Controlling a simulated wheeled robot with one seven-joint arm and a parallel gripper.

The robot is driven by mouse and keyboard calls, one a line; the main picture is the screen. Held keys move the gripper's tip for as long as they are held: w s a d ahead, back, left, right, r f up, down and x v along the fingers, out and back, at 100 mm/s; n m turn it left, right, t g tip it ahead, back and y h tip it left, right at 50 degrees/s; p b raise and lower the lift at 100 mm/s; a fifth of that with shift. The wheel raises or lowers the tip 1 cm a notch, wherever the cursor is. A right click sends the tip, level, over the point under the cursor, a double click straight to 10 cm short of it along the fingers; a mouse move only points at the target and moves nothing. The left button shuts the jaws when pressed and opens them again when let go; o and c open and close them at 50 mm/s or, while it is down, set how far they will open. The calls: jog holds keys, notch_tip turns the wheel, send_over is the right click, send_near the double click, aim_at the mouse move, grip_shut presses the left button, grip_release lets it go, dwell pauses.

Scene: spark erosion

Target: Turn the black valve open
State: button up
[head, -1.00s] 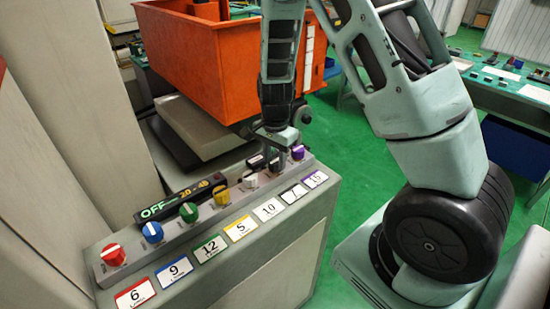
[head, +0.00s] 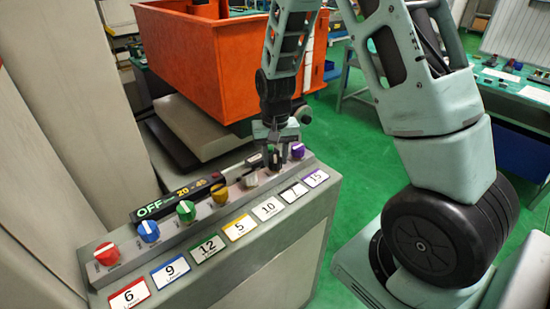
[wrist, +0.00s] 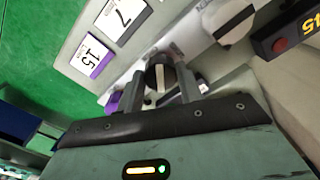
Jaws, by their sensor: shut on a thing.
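The black valve (wrist: 160,77) is a round knob with a pale stripe across its top, in the row on the grey console between the white knob (head: 250,180) and the purple knob (head: 297,150). My gripper (wrist: 163,86) is shut on it, one finger on each side, pointing down onto the console. In the head view, my gripper (head: 274,155) mostly covers the valve, so its pointer angle is hard to read there.
Yellow (head: 220,193), green (head: 186,211), blue (head: 149,231) and red (head: 107,254) knobs continue the row leftward. A black display bar (head: 180,199) runs behind them. An orange bin (head: 200,65) stands behind the console. Green floor is open to the right.

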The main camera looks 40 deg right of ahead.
aim_at(275, 159)
jog(key=n, duration=0.4)
jog(key=shift+d+n, duration=0.1)
jog(key=shift+n, duration=1.7)
jog(key=o, duration=1)
jog(key=shift+r, duration=0.1)
notch_tip(275, 159, up, 17)
jog(key=b, duration=0.2)
jog(key=shift+r+b, duration=0.15)
jog(key=shift+b, duration=0.15)
